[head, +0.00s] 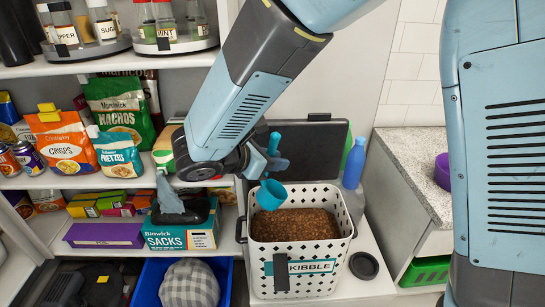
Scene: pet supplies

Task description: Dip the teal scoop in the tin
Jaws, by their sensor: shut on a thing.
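The teal scoop (271,195) has a round cup and an upright handle. My gripper (270,161) is shut on its handle, part of which shows above the fingers. The cup hangs over the left back part of a white perforated container (341,222) labelled KIBBLE, which is the only thing here that could be the tin. Brown kibble (300,226) fills it to somewhat below the rim. The cup is close above the kibble; I cannot tell whether they touch. The inside of the cup is mostly not visible.
A dark upright panel (318,150) stands behind the container. A blue bottle (354,163) is at its back right, and a dark round lid (364,265) lies to its right. Shelves with snack bags (118,110) and a SACKS box (182,237) are at left. A stone counter (405,165) is at right.

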